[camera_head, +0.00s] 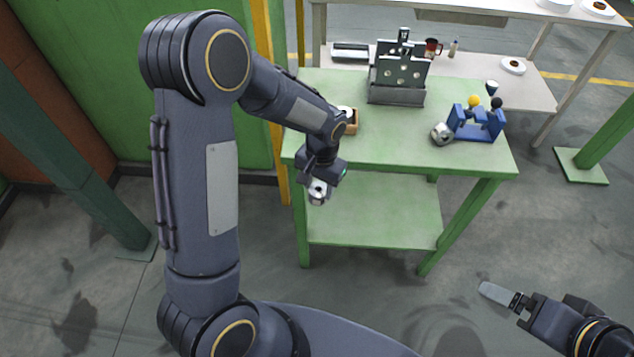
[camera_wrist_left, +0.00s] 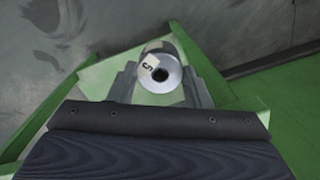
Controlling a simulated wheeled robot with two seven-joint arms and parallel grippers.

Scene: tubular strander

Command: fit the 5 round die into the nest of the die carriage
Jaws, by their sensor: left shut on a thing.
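My left gripper (camera_head: 318,180) is shut on the 5 round die (camera_head: 318,194), a silver cylinder, held in the air in front of the green table's near left edge. In the left wrist view the die (camera_wrist_left: 160,74) sits between the two fingers (camera_wrist_left: 160,85); its white label reads 5 and its dark bore faces the camera. A blue fixture (camera_head: 478,130) with a yellow and a black knob stands at the table's right; it looks like the die carriage, but its nest cannot be made out. My right gripper (camera_head: 500,296) is at lower right, away from the table, seen edge-on.
A silver round part (camera_head: 441,133) lies left of the blue fixture on the green table (camera_head: 385,145). A small wooden box (camera_head: 352,121) is partly behind my left wrist. A grey rack with upright plates (camera_head: 397,94) stands at the back. The table's middle is clear.

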